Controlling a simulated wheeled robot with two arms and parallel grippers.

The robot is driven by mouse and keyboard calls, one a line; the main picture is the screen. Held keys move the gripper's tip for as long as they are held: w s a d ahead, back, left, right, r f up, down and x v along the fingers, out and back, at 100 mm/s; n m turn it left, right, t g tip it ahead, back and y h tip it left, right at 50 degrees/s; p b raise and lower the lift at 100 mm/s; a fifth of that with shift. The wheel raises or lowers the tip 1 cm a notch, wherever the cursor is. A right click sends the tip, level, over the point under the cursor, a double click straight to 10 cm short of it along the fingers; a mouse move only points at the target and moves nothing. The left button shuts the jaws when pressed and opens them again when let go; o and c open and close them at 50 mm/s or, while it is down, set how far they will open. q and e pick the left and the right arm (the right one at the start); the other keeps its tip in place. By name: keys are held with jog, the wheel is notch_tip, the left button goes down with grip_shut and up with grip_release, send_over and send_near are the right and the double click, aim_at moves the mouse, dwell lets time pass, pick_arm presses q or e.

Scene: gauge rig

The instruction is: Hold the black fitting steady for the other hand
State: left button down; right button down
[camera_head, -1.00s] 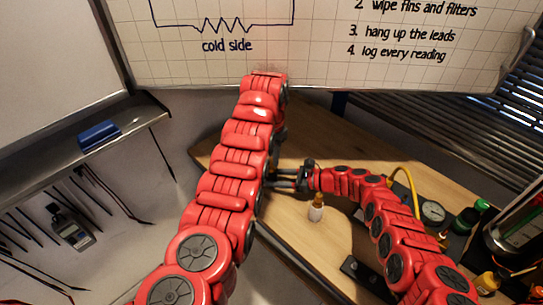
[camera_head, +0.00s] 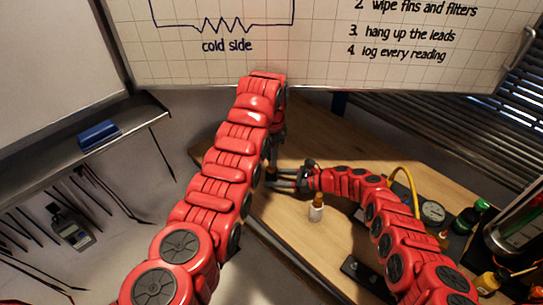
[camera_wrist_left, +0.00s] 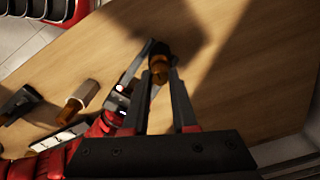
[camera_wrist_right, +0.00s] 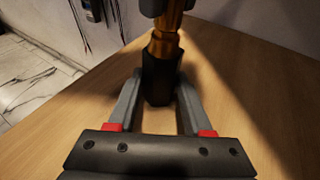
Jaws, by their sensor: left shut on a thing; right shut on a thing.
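My right gripper (camera_wrist_right: 160,88) is shut on the black fitting (camera_wrist_right: 160,78), which stands upright between its fingers; the tabletop shows below. A brass piece (camera_wrist_right: 165,46) rises from the fitting's top, touching or entering it; I cannot tell how deep. My left gripper (camera_wrist_left: 161,62) is shut on the brass piece (camera_wrist_left: 159,72) from above, and its dark tip shows at the top of the right wrist view (camera_wrist_right: 163,6).
A round gauge (camera_head: 432,212), yellow hose (camera_head: 408,185) and green-capped bottle (camera_head: 470,216) are at right. A shelf with a blue block (camera_head: 98,134) is at left.

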pick_arm(q)
jog(key=m, duration=0.4)
jog(key=shift+f+m, duration=0.1)
jog(key=shift+m, duration=0.3)
jog(key=shift+m, duration=0.5)
jog(key=m, duration=0.3)
jog(key=shift+s, duration=0.1)
jog(key=shift+d+m, duration=0.1)
jog(key=shift+m, duration=0.5)
jog(key=shift+m, duration=1.2)
pick_arm(e)
jog(key=shift+w, duration=0.1)
pick_arm(q)
jog(key=c, duration=0.9)
grip_release()
jog(key=shift+o, duration=0.4)
